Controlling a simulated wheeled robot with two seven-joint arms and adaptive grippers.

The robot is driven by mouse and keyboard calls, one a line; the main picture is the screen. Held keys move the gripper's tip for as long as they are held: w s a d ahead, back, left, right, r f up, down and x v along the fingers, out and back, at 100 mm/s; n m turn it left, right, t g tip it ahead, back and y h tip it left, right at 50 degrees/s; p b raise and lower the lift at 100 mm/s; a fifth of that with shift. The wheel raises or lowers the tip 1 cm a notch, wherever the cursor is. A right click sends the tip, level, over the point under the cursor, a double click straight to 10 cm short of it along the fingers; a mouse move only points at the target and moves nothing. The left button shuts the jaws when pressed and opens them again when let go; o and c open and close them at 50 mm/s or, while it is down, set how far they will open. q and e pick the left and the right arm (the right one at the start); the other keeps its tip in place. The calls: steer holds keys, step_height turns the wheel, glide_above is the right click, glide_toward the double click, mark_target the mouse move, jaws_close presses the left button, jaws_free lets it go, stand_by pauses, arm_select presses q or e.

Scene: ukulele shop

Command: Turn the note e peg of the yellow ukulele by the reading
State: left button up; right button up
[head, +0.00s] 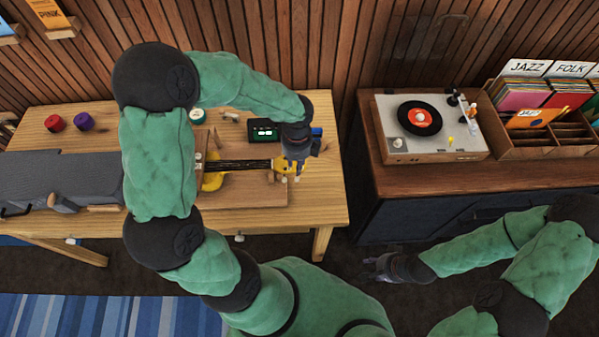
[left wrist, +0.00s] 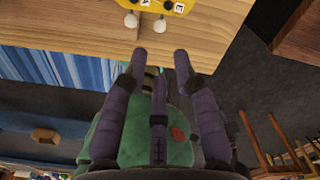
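The yellow ukulele (head: 214,181) lies on a wooden board on the table, its dark neck (head: 243,165) pointing right. Its yellow headstock (head: 285,166) is partly hidden under my left gripper (head: 299,152). In the left wrist view the headstock edge shows letters E and A, with a white peg (left wrist: 159,26) by the E and another (left wrist: 131,20) by the A. My left gripper (left wrist: 160,53) is open and empty, its fingertips apart from the E peg. A dark tuner (head: 264,131) with a small green display stands behind the neck; its reading is too small to read. My right gripper (head: 378,265) is low, away from the table.
A grey case (head: 62,180) lies on the table's left, with red (head: 54,123) and purple (head: 84,121) round items behind it. A cabinet at right holds a record player (head: 431,127) and a record crate (head: 549,136). A blue item (head: 317,133) is just behind my left gripper.

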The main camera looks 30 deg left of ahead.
mark_target(298, 179)
arm_select(q)
step_height(298, 179, down, 9)
steer(key=shift+w+r+b, duration=0.1)
steer(key=shift+b, duration=1)
jaws_close()
